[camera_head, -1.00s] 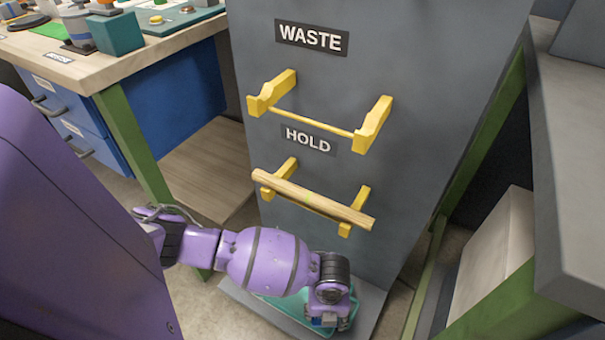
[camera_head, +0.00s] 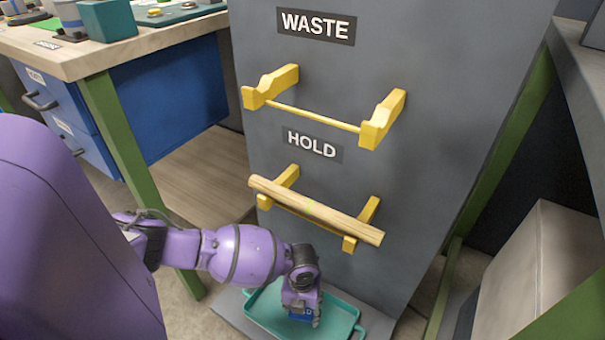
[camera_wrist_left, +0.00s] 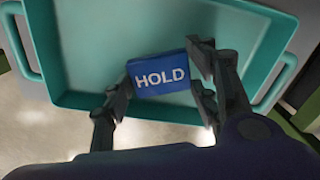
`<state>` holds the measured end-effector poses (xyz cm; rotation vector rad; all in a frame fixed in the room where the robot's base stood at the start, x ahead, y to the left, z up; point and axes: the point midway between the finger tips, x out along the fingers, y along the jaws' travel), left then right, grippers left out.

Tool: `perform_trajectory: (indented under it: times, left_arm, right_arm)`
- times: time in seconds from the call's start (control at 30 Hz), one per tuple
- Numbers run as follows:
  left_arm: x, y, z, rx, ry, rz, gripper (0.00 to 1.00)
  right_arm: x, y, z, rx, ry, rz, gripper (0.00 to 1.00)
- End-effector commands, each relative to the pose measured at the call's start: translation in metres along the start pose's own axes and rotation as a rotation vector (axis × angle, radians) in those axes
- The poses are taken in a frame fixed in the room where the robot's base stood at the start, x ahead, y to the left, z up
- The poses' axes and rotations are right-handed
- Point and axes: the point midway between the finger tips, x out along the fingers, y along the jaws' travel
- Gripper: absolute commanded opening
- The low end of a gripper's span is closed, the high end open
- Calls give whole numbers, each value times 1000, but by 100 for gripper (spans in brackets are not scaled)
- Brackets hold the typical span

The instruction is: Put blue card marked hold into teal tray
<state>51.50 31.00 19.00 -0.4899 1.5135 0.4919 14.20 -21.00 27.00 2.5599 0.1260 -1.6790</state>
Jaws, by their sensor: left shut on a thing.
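My left gripper (camera_head: 302,308) points down over the teal tray (camera_head: 345,306), which lies on a grey base at the foot of the grey panel. In the left wrist view my left gripper (camera_wrist_left: 160,85) is shut on the blue card (camera_wrist_left: 160,76), and its white HOLD lettering faces the camera. Only a small part of the blue card (camera_head: 300,315) shows in the head view, between the fingers. The teal tray (camera_wrist_left: 80,98) fills the background of the wrist view, its inside empty where visible. I cannot tell the card's height above the tray floor. My right gripper is out of view.
A wooden rod (camera_head: 315,211) rests on the lower yellow hooks, just above my left arm. The upper yellow hooks (camera_head: 380,119) hold no wooden rod. A workbench with blue drawers (camera_head: 165,105) stands at left, with a green leg (camera_head: 140,185) near my arm.

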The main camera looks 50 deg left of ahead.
Motion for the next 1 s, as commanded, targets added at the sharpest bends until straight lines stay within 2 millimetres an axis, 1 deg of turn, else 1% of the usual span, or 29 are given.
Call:
perform_trajectory:
  times: [0.1,0.2,0.3,0.53,0.7,0.73,0.8,0.87,1.0]
  left_arm:
    - [10,5,6,-3,0,1,37]
    - [28,4,5,-2,2,0,37]
    - [39,4,6,-2,1,0,37]
    - [38,4,6,-1,-1,-1,37]
    - [43,4,6,-1,-1,-1,37]
    - [43,4,6,-1,-1,-1,55]
    - [42,4,6,-1,-1,-1,64]
    - [42,4,6,-1,-1,-1,72]
    - [42,4,6,-1,-1,-1,73]
  right_arm:
    - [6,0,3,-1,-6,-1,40]
    - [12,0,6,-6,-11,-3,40]
    - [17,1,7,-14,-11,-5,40]
    - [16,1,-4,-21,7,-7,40]
    - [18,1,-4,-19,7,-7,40]
    - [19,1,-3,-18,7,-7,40]
    - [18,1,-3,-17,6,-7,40]
    - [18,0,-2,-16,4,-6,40]
    - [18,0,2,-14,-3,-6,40]
